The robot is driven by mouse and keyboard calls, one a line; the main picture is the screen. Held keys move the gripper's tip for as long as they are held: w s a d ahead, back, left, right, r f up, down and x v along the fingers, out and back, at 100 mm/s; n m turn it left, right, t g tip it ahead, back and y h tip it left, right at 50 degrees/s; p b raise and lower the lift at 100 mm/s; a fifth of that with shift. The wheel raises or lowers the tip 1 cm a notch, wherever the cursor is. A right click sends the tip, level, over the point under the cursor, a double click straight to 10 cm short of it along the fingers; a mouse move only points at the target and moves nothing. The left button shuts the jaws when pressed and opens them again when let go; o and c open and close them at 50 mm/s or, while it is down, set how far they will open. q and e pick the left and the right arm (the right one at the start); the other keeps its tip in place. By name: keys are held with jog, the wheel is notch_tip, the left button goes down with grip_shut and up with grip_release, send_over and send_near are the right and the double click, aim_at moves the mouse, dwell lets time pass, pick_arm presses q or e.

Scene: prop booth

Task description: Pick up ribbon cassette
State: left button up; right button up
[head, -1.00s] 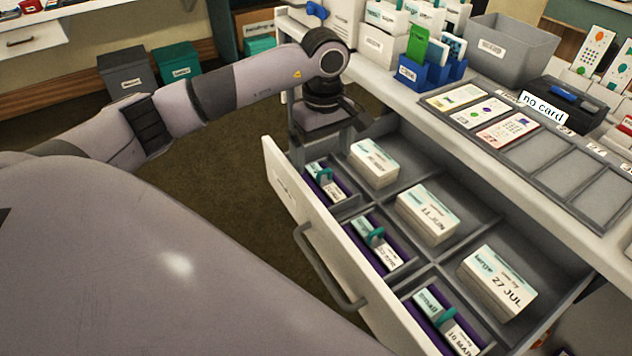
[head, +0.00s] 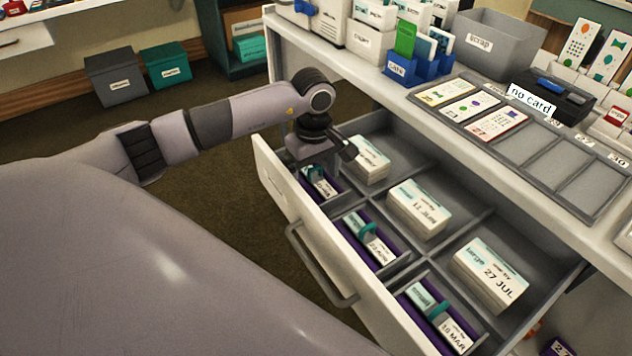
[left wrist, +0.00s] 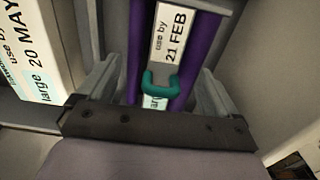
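Several white, labelled ribbon cassettes with teal handles lie in purple-lined compartments along the front of the open drawer (head: 276,187). The far one (head: 328,187) is partly hidden under my left gripper (head: 314,166). In the left wrist view this cassette (left wrist: 172,42) reads "use by 21 FEB", and its teal handle (left wrist: 160,85) lies between the spread fingers of my left gripper (left wrist: 158,82). The fingers are open, one on each side, with visible gaps to the handle. Nearer cassettes show in the middle (head: 380,250) and near (head: 456,334) compartments. My right gripper is not in view.
Larger white dated blocks sit behind: far (head: 368,165), middle (head: 418,210) and near (head: 490,275). Grey dividers separate the compartments. The counter above holds a card tray (head: 540,155), blue holder (head: 405,72) and grey scrap bin (head: 500,45). The drawer front rises beside my gripper.

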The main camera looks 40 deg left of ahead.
aim_at(314, 175)
pick_arm(q)
notch_tip(314, 175, up, 20)
jog(key=p, duration=0.1)
dwell(0.6)
dwell(0.6)
